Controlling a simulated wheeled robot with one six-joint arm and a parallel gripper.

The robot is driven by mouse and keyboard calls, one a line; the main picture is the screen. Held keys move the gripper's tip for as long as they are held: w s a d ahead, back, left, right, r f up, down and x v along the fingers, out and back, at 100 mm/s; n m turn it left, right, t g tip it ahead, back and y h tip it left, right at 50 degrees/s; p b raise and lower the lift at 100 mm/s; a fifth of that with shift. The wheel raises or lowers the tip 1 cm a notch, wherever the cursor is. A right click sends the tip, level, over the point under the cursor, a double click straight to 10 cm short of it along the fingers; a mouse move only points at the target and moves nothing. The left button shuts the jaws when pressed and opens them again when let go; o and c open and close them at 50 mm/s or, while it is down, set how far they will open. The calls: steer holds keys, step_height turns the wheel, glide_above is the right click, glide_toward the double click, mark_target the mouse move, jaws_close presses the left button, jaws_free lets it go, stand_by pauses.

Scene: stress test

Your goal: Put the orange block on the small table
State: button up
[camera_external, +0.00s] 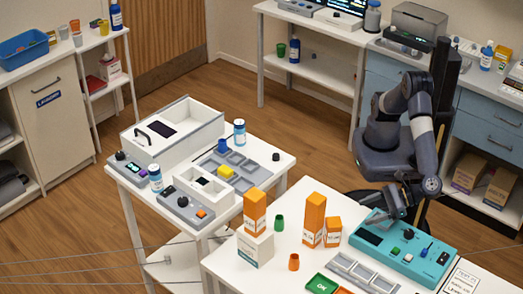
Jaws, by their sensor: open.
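Several orange blocks stand on the white front table (225,265). One tall orange block (254,210) stands upright on a white box (255,247). Another tall one (313,215) and a shorter one (333,230) stand side by side nearer the middle. Which one the task means I cannot tell. A smaller white table (275,162) with a lower shelf stands behind to the left, carrying instruments. My gripper (396,210) hangs low over the teal device (405,245), right of the blocks and apart from them. It is open; its fingers are small and dark here.
A green cup (280,222), an orange cup (294,262), a green tray (322,284) and a grey compartment tray (362,272) share the front table. The smaller table holds a white open-topped bin (180,128), bottles and a yellow block (226,172). Wooden floor lies open behind.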

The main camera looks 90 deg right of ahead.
mark_target(339, 221)
steer(key=shift+w+d+f+b, duration=0.15)
steer(key=shift+w+f+b, duration=0.15)
steer(key=shift+b, duration=0.55)
steer(key=shift+w+d+b, duration=0.15)
steer(key=shift+w+b, duration=0.05)
steer(key=shift+b, duration=0.2)
steer(key=shift+w+r, duration=0.15)
steer(key=shift+w, duration=0.1)
steer(key=p+x, duration=0.1)
steer(key=x, duration=0.3)
steer(key=shift+w, duration=0.3)
steer(key=x, duration=0.2)
steer(key=p+x, duration=0.1)
steer(key=x, duration=0.2)
steer(key=shift+w+a+f, duration=0.25)
steer(key=shift+w+a, duration=0.05)
steer(key=shift+w, duration=0.05)
steer(key=shift+s, duration=0.1)
steer(key=shift+c, duration=0.2)
